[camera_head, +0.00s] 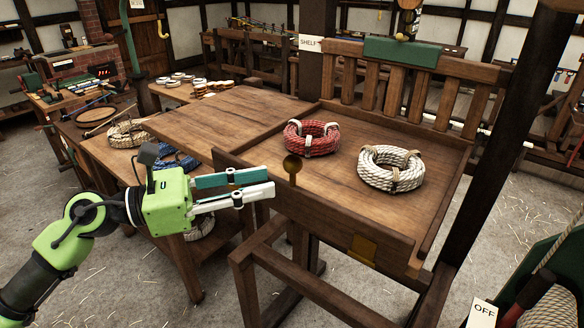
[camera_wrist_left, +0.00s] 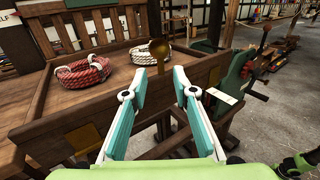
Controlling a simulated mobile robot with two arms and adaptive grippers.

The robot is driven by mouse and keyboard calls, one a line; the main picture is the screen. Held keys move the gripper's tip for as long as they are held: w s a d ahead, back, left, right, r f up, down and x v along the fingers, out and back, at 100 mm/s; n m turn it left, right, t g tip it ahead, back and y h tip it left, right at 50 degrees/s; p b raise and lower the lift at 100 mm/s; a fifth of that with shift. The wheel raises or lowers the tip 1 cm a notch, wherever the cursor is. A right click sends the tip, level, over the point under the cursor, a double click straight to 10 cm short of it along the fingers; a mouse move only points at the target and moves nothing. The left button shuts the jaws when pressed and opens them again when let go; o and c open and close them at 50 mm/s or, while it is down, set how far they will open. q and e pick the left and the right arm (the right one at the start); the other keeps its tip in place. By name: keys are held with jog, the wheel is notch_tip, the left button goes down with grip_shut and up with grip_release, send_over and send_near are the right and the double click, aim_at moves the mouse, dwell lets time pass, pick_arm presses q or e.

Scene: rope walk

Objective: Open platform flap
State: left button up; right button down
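The platform (camera_head: 345,185) is a wooden tray on legs with a slatted back. Its front board, seemingly the flap (camera_head: 325,205), stands upright along the near edge. My left gripper (camera_head: 271,181) is open and empty, pointing at the knob from the left. In the left wrist view the knob lies ahead, between and beyond the spread fingertips (camera_wrist_left: 160,75), seemingly apart from them.
A red rope coil (camera_head: 311,138) and a white rope coil (camera_head: 391,168) lie on the platform. A brass plate (camera_head: 363,249) is on the front board. A wooden table (camera_head: 215,118) adjoins on the left. A dark post (camera_head: 500,140) and an "OFF" sign (camera_head: 482,313) stand right.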

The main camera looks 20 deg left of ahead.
aim_at(292, 176)
pick_arm(q)
jog(key=shift+p+x, duration=1.8)
jog(key=shift+x, duration=1.65)
grip_shut()
